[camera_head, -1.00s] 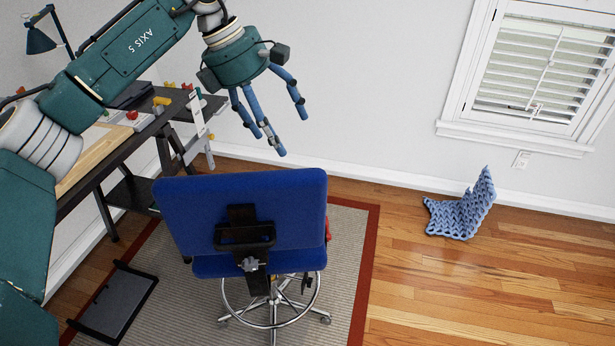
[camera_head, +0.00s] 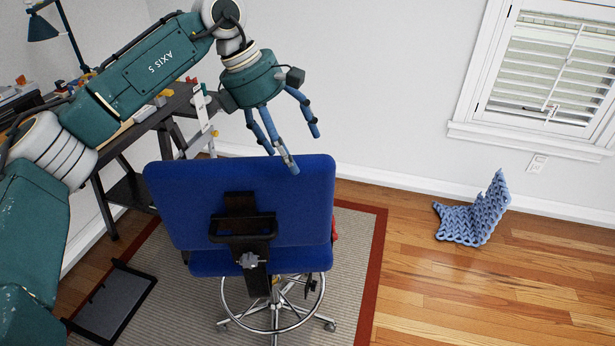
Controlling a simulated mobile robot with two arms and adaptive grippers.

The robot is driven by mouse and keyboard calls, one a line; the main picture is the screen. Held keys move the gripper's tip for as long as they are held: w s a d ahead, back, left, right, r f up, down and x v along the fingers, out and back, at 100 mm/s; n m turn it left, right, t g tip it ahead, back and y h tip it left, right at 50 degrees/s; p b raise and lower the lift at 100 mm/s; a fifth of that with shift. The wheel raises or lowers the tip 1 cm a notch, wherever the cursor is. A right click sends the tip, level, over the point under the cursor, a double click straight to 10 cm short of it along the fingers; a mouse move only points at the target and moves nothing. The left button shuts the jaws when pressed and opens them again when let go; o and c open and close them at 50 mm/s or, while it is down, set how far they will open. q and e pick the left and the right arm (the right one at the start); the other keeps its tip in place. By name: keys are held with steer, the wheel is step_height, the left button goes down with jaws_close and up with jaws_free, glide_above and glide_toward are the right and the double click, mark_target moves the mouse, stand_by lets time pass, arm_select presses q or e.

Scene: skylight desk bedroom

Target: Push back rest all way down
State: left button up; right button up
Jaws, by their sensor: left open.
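The blue back rest (camera_head: 170,200) of a swivel chair faces me with its rear side, upright above the blue seat (camera_head: 305,262). A black bracket (camera_head: 241,228) with a grey knob (camera_head: 248,260) joins it to the chair below. My left gripper (camera_head: 290,140) is open, with its blue fingers pointing down at the top edge of the back rest. One fingertip overlaps that edge in the picture; I cannot tell if it touches. My right gripper is not in view.
A dark desk (camera_head: 130,135) with small items stands at the left. A black footrest (camera_head: 112,302) lies on the bordered rug (camera_head: 190,310). A blue knitted throw (camera_head: 474,215) lies by the wall. The wooden floor (camera_head: 480,290) at the right is clear.

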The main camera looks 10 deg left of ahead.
mark_target(307, 176)
arm_select(q)
steer(key=p+x, duration=0.2)
steer(key=x, duration=0.6)
steer(key=shift+f, duration=0.15)
steer(key=shift+d+f, duration=0.15)
steer(key=shift+f, duration=0.1)
